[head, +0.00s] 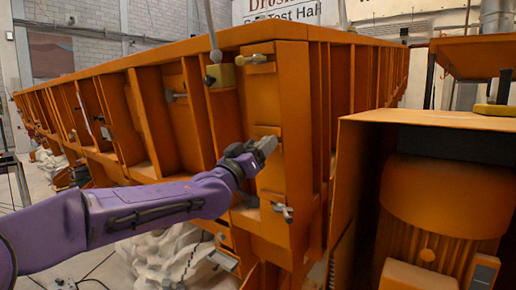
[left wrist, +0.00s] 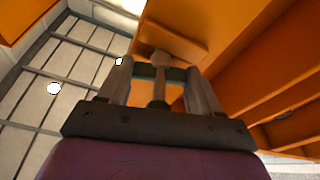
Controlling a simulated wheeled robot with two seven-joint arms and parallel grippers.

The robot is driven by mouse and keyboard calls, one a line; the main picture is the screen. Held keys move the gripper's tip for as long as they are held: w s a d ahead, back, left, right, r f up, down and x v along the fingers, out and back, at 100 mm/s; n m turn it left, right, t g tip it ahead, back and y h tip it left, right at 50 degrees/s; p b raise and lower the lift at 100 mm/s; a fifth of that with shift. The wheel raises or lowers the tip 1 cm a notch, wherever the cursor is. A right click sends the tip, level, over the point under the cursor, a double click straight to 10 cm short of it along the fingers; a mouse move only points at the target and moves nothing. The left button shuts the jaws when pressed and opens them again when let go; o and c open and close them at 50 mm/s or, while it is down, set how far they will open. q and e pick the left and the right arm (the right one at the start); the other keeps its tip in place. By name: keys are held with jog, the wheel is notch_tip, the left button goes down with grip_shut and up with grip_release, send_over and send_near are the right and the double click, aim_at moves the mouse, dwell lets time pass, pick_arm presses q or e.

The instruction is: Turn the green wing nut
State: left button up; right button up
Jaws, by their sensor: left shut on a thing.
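My purple left arm reaches in from the left in the head view, and its gripper (head: 265,147) is at the front end of the orange sandbed frame (head: 290,120). In the left wrist view, the left gripper (left wrist: 160,78) has its two fingers on either side of a dull green wing nut (left wrist: 177,74), shut on it. A pale round-ended stem (left wrist: 159,62) stands in the middle of the nut. In the head view the nut is hidden by the gripper. My right gripper is not in view.
A grey clamp-like fitting (head: 284,211) sits on the frame below the gripper. A yellow block (head: 221,76) with a rod is above it. An orange motor housing (head: 445,200) stands at the right. White rubble (head: 160,255) and cables lie on the floor below.

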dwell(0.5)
pick_arm(q)
jog(key=o, duration=1.1)
jog(key=shift+c, duration=0.2)
jog(key=shift+s+a+f, duration=0.2)
jog(key=b+v, duration=0.2)
jog(key=v, duration=0.7)
jog(key=shift+s+a+b, duration=0.25)
jog(key=shift+s+b, duration=0.05)
jog(key=shift+b, duration=0.1)
